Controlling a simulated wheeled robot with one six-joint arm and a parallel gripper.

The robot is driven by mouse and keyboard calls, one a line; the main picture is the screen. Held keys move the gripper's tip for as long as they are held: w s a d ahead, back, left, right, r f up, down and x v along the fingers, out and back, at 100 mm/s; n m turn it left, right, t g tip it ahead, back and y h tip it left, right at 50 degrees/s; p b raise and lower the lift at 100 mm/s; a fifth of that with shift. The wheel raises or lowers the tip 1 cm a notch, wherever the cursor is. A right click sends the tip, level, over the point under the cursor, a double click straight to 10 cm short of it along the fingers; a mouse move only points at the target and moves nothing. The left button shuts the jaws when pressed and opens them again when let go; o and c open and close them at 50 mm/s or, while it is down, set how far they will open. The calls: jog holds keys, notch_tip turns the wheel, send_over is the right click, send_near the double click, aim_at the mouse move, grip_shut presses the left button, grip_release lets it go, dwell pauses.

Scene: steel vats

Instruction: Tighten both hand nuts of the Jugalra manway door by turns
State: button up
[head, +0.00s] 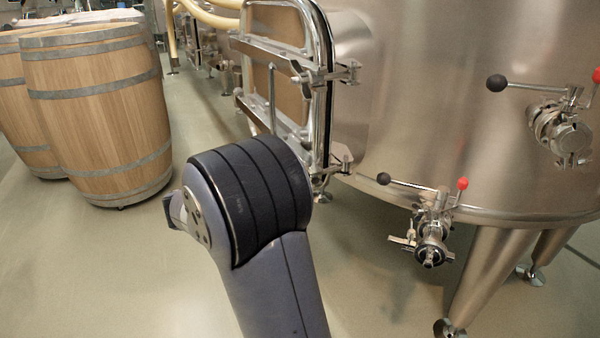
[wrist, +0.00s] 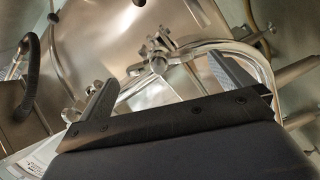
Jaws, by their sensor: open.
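The manway door (head: 276,88) is a bright steel panel with a rounded frame and upright handle, on the side of the steel vat (head: 430,90). It looks to be against the opening, but I cannot tell how tightly. Metal clamp fittings show at its upper side (head: 305,75) and lower side; which parts are the hand nuts is unclear. My gripper is hidden behind my arm in the head view. In the wrist view my gripper (wrist: 162,90) is open and empty, its two grey fingers wide apart. A metal fitting with a round end (wrist: 158,60) shows beyond and between them, beside a curved chrome tube.
Wooden barrels (head: 98,115) stand at the left. Valves with black and red knobs (head: 432,235) stick out from the vat at the right, above its steel legs (head: 490,275). Pale hoses (head: 212,15) run at the back. The floor left of my arm is clear.

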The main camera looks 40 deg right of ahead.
jog(key=p+v, duration=0.1)
jog(key=v, duration=0.4)
jog(key=shift+w+a, duration=0.1)
jog(key=shift+a, duration=0.15)
jog(key=b+x, duration=0.3)
jog(key=x, duration=0.7)
jog(key=shift+d, duration=0.45)
jog(key=shift+p, duration=0.35)
